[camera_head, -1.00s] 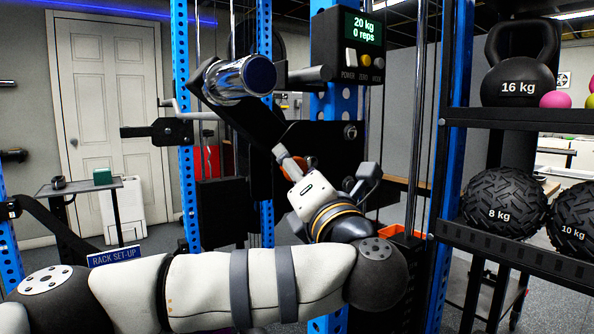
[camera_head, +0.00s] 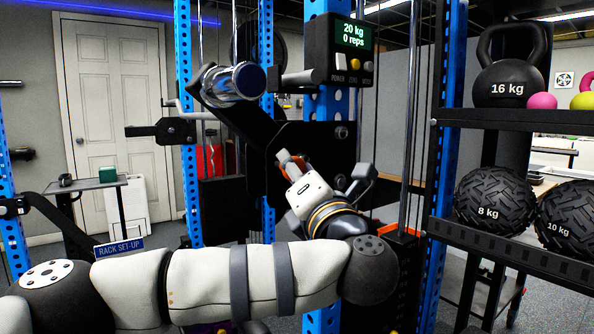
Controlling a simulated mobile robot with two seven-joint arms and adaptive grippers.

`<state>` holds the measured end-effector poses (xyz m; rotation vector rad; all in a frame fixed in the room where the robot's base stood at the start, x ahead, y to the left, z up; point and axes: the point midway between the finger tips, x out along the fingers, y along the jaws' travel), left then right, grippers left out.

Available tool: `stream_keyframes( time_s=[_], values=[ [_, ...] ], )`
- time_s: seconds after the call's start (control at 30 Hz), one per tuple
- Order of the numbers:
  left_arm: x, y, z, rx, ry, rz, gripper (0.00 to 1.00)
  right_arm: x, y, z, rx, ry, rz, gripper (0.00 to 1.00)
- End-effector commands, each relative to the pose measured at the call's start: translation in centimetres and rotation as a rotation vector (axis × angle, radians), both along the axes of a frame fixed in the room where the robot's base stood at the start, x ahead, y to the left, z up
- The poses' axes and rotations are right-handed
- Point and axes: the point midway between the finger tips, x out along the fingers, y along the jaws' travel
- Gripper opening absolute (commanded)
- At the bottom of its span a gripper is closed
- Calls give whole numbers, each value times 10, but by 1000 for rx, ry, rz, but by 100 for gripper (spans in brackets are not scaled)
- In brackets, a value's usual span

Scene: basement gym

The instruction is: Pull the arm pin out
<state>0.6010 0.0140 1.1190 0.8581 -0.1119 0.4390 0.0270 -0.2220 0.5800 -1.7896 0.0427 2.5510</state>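A black lever arm with a chrome sleeve (camera_head: 236,82) slants down to a black pivot plate on the blue rack upright. A small orange-red part (camera_head: 288,158), perhaps the arm pin's handle, shows at the plate. My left gripper (camera_head: 292,168) is right at this part, its white and black body coming up from the lower right. Its fingertips overlap the orange part, and I cannot tell whether they are closed on it. The pin's shaft is hidden. My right gripper is not in view.
A display box (camera_head: 348,48) reading "20 kg 0 reps" hangs above the plate. A shelf (camera_head: 500,118) with a kettlebell (camera_head: 508,75) and textured balls (camera_head: 495,200) stands at the right. A side table (camera_head: 85,186) stands at the left.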

Motion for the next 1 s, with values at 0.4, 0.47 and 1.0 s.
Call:
stream_keyframes(
  time_s=[0.4, 0.47, 1.0],
  values=[
    [0, -1, -1, 1, 1, -3, 54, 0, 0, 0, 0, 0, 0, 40],
    [-1, -2, -1, 1, 1, -3, 54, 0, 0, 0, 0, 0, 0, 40],
    [-88, -32, -30, -6, 9, -3, 54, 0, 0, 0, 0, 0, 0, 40]
  ],
)
